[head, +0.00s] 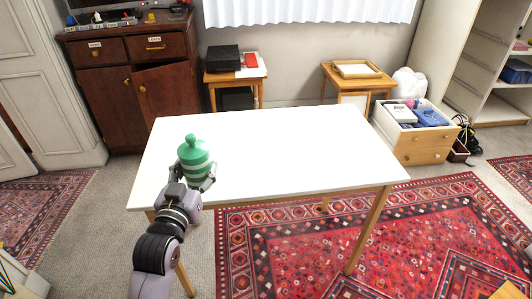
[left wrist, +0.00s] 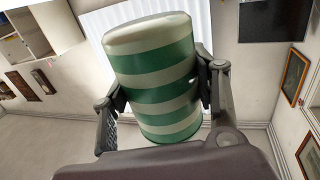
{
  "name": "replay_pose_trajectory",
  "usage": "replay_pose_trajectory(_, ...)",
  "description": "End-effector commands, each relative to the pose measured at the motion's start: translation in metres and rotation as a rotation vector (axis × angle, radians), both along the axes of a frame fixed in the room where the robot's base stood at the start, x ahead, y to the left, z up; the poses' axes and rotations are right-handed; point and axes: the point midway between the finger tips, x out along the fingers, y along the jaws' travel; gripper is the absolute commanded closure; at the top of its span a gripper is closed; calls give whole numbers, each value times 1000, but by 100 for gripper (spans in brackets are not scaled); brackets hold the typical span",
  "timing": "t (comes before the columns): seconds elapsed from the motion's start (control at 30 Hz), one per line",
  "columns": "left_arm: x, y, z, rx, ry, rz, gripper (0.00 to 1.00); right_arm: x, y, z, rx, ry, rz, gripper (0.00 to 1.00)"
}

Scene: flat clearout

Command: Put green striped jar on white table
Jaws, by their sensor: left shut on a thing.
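The green striped jar (head: 193,160) has a green lid with a knob and pale green bands. My left gripper (head: 196,178) is shut on the jar, one finger on each side. The jar looks upright at the left part of the white table (head: 270,150); I cannot tell whether its base touches the top. In the left wrist view the jar (left wrist: 155,80) fills the middle, between the fingers of my left gripper (left wrist: 160,90). My right gripper is in neither view.
The rest of the white tabletop is bare. A dark wooden cabinet (head: 120,65) stands behind at the left. A small side table (head: 235,78) with a black box and an open wooden drawer box (head: 420,135) stand beyond the table. A red patterned rug (head: 300,235) lies in front.

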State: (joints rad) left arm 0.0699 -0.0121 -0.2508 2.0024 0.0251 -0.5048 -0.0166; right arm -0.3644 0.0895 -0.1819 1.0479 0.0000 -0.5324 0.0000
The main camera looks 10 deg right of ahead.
Motion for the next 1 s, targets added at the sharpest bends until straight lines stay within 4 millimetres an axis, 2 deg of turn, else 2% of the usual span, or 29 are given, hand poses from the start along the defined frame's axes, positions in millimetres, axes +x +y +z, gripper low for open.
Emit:
replay_pose_trajectory(0.03, 15, -6, 0, 3, -13, -15, 82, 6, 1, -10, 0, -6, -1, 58)
replay_pose_trajectory(0.1, 33, -15, 5, 3, -12, -38, 82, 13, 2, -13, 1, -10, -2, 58)
replay_pose_trajectory(0.4, 97, -43, 42, 1, -10, -107, 82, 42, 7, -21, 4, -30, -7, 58)
replay_pose_trajectory(0.53, 114, -50, 60, 2, -8, -122, 82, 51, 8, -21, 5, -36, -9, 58)
replay_pose_trajectory(0.7, 124, -54, 74, 0, -5, -128, 82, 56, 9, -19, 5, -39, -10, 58)
replay_pose_trajectory(0.83, 126, -54, 64, 0, 0, -129, 82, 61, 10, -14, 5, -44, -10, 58)
replay_pose_trajectory(1.0, 126, -54, 21, -1, 2, -129, 82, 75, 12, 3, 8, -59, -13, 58)
